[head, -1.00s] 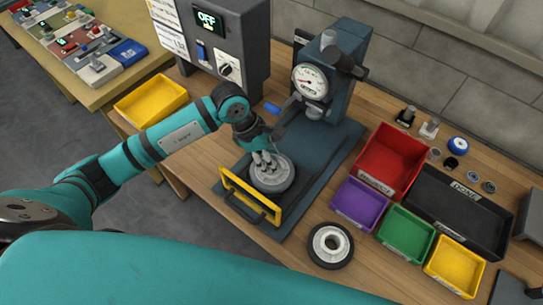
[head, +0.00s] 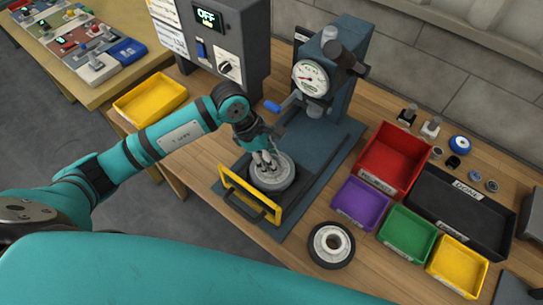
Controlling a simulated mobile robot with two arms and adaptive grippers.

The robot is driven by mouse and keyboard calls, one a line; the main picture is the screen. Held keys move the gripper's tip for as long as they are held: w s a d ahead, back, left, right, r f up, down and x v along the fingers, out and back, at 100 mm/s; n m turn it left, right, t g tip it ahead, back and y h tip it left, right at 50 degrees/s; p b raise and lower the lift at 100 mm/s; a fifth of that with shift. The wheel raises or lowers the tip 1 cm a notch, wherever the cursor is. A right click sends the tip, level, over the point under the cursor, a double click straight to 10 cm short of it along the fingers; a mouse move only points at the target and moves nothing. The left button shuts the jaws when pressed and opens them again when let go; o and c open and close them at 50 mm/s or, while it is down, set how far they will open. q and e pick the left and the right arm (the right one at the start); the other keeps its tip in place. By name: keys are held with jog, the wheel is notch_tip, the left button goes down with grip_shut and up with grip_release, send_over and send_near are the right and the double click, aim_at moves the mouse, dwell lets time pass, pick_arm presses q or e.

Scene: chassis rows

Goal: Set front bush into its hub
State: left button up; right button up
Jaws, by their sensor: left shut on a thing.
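A grey wheel with a dark rim (head: 284,183) lies flat on the blue-grey base plate of the press, behind a yellow guard frame (head: 250,194). My left gripper (head: 266,164) comes down over the middle of this wheel, fingers pointing down at its hub. It is shut on a small piece, which I take to be the front bush; the fingers hide most of it. I cannot tell whether the piece touches the hub. A second wheel (head: 318,249) with a pale hub lies on the bench in front. My right gripper is not in view.
The press (head: 345,90) with its gauge and blue-knobbed lever stands behind the wheel. Red (head: 392,160), purple (head: 358,205), green (head: 405,235), yellow (head: 457,265) and black (head: 450,205) bins fill the right. Small parts stand behind them. A control box (head: 235,40) reads OFF.

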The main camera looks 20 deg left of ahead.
pick_arm(q)
jog(key=shift+f, duration=0.15)
jog(key=shift+f+b, duration=0.1)
jog(key=shift+b, duration=0.3)
jog(key=o, duration=1.3)
jog(key=v, duration=1.2)
jog(key=shift+s, duration=0.1)
